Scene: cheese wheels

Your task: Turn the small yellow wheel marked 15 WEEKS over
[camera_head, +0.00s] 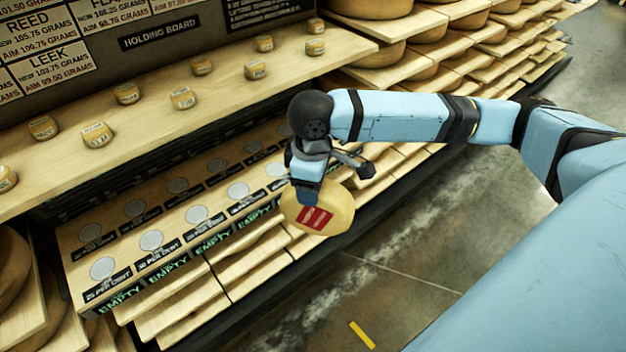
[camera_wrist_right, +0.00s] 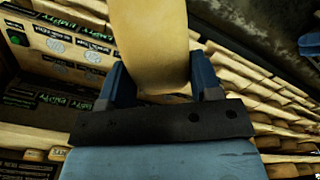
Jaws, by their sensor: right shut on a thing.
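A small pale yellow wheel (camera_head: 338,208) with a red label on the face turned to the head camera is held off the front edge of the lower shelf. The label's print is too small to read. My right gripper (camera_head: 308,196) is shut on this wheel and covers part of its upper left. In the right wrist view the wheel (camera_wrist_right: 150,40) stands edge-on between the two blue fingers of the gripper (camera_wrist_right: 157,75). Its other face is hidden in the head view. My left gripper is not in view.
A wooden upper shelf (camera_head: 225,95) carries several small labelled cheeses. Below it, a slanted board (camera_head: 75,238) has several pale discs and signs reading EMPTY and PER CENT. Large wheels (camera_head: 430,65) sit on boards at the back right. The floor (camera_head: 400,265) at the right is clear.

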